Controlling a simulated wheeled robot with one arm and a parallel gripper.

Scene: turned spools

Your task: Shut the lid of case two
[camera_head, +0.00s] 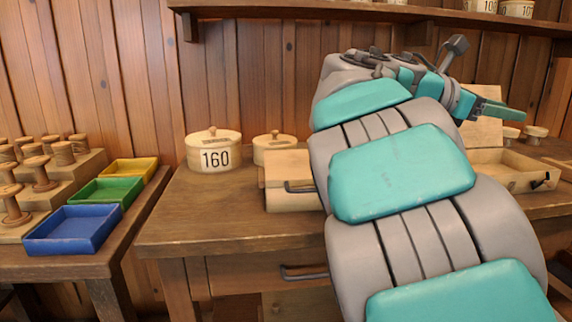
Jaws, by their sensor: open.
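Two wooden cases stand on the workbench. I see no number on either case, so I cannot tell which is case two. My gripper (508,112) is open, in front of or above the raised lid's upper part. I cannot tell whether it touches the lid. My arm hides part of the open case's left side.
Blue (72,238), green (106,196) and yellow (130,171) trays and several spools (40,172) are at the left. A shelf (290,9) runs above.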

